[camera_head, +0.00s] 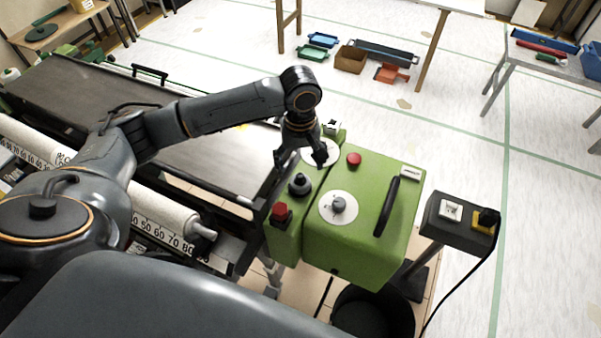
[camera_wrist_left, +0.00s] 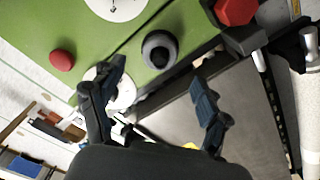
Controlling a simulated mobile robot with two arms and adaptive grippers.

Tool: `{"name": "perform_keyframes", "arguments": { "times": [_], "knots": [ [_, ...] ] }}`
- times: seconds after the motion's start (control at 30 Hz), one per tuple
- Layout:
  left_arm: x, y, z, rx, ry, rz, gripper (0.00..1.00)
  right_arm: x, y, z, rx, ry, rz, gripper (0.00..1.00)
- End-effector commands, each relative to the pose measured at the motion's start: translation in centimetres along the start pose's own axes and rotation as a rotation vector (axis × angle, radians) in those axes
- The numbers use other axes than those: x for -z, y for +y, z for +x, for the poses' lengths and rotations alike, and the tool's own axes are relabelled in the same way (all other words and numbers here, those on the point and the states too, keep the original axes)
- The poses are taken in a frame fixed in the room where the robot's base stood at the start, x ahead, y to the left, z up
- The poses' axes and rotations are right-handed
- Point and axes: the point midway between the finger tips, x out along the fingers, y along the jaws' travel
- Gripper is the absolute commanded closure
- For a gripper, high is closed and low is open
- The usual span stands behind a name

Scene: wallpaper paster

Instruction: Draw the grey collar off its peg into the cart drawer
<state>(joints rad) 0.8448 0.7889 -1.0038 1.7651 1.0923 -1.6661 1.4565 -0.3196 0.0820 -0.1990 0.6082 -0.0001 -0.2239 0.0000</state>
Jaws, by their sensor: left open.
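A dark grey rounded piece (camera_head: 300,184), probably the grey collar, stands on the narrow left part of the green machine (camera_head: 365,240). In the left wrist view it is a grey ring (camera_wrist_left: 159,49) with a dark centre; I cannot make out the peg clearly. My left gripper (camera_head: 318,155) is above the machine's back left part, over a white disc. In the wrist view its fingers (camera_wrist_left: 160,76) are open and empty, with the grey ring apart from them, beyond the tips. My right gripper is not in view. I cannot identify the cart drawer.
A red button (camera_head: 281,213) stands in front of the grey piece, and a red knob (camera_head: 354,159) behind right. A black handle (camera_head: 387,206) and a grey knob on a white dial (camera_head: 339,205) top the machine. A black bin (camera_head: 372,314) is below.

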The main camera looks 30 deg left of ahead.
Motion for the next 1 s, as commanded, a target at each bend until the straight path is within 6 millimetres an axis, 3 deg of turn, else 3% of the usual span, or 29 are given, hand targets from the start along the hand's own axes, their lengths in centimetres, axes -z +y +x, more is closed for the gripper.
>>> {"name": "perform_keyframes", "arguments": {
  "times": [0.1, 0.23, 0.43, 0.77, 1.0],
  "knots": [
    [-0.1, -0.1, 2.2, 0.003, -0.002, 0.0, 0.24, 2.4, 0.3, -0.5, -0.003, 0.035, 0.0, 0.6],
    [-0.1, 0.0, 4.2, 0.001, -0.001, 0.002, 0.24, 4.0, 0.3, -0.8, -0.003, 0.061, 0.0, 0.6],
    [-0.1, 0.0, 5.9, 0.0, 0.0, 0.002, 0.24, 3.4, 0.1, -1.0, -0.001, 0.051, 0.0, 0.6],
    [0.0, 0.0, 6.2, -0.001, 0.0, 0.002, 0.24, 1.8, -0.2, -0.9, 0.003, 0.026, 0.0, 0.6],
    [0.0, 0.0, 6.2, -0.001, 0.001, 0.002, 0.72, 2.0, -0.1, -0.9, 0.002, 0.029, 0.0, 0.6]
  ]
}}
